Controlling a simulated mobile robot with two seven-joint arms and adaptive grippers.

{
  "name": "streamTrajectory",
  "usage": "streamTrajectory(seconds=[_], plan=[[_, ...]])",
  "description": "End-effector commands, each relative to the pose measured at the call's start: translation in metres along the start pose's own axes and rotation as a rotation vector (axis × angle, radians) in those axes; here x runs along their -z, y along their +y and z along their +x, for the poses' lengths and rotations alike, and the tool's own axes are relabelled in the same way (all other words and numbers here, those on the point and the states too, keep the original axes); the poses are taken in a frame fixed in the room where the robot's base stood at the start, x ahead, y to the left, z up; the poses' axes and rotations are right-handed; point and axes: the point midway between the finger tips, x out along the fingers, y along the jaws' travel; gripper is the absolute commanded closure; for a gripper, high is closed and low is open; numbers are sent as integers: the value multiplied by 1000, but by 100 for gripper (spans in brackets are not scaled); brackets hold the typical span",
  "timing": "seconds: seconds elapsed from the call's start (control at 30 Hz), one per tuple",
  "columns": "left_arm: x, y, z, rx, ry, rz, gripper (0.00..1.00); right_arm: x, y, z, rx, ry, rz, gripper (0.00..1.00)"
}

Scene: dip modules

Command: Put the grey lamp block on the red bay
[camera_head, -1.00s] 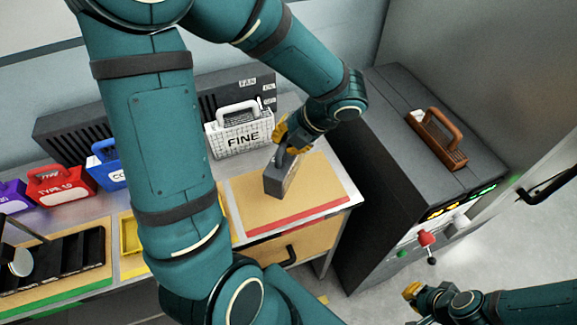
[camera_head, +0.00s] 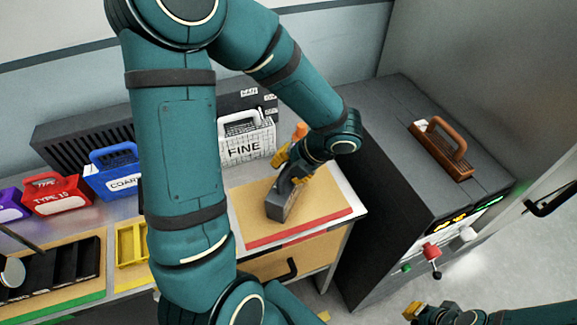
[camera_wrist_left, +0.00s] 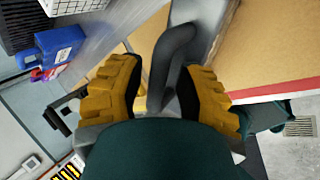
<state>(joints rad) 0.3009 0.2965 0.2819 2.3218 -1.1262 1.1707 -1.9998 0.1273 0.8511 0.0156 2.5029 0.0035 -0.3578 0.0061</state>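The grey lamp block (camera_head: 281,203) rests on the tan board of the red bay (camera_head: 322,204), which has a red strip (camera_head: 272,240) along its front edge. My left gripper (camera_head: 296,162) is at the block's upper end. Its yellow fingers are spread. In the left wrist view the grey handle (camera_wrist_left: 172,62) lies between the open fingers (camera_wrist_left: 160,95), with a gap on the left side. The block's far end is partly hidden by the gripper. My right gripper (camera_head: 424,311) is at the bottom edge, apart from the bench; its fingers are too small to read.
A white FINE case (camera_head: 247,146) stands behind the bay. Blue (camera_head: 112,177) and red (camera_head: 55,194) cases stand left. A dark cabinet (camera_head: 400,170) with a brown-handled block (camera_head: 440,150) on top stands right. A yellow bay (camera_head: 130,244) lies left, partly behind my arm.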

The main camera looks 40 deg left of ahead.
Motion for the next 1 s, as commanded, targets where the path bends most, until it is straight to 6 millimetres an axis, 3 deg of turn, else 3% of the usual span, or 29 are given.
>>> streamTrajectory(seconds=[0.43,0.8,1.0], plan=[[0,2,-10,0,-1,0,61,1,-1,-3,0,2,1,100],[-1,2,-82,1,-3,0,61,9,-8,-21,-2,19,6,100],[-1,2,-111,1,-3,1,61,12,-10,-26,-3,26,8,100]])
